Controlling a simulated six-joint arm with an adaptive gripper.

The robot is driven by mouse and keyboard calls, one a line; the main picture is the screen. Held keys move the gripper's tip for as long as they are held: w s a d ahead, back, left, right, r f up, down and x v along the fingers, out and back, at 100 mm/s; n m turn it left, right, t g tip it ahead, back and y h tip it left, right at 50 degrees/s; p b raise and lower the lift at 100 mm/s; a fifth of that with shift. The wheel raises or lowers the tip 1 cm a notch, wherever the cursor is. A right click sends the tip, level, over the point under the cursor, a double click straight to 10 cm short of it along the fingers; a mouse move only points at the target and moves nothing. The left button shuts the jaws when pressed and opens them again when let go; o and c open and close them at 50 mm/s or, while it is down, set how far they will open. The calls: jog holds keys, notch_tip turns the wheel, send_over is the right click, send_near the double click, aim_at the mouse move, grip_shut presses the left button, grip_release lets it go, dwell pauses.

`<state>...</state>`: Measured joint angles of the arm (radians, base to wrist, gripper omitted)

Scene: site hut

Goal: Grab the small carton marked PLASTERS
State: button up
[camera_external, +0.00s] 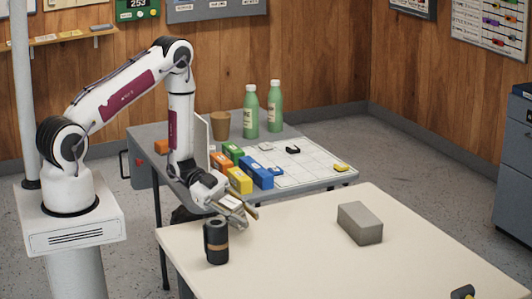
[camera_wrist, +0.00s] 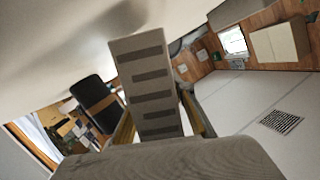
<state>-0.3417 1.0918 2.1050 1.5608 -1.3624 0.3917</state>
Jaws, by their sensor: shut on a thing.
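My gripper (camera_external: 241,214) is low over the left edge of the cream table, tilted, and shut on a small pale carton (camera_external: 229,201). In the wrist view the carton (camera_wrist: 142,62) stands out between my two tan fingers, with several dark grey bands across its face. No lettering can be read on it, so I cannot tell whether it is marked PLASTERS. My fingers hide part of its sides. From these views I cannot tell whether it touches the table.
A black can with a tan band (camera_external: 216,240) stands close beside my gripper; it also shows in the wrist view (camera_wrist: 97,103). A grey block (camera_external: 360,223) lies on the cream table (camera_external: 300,262). Coloured boxes (camera_external: 240,181) and green bottles (camera_external: 250,112) stand on the grey table behind.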

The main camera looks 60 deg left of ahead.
jog(key=shift+r, duration=4.5)
jog(key=shift+c, duration=0.2)
grip_shut()
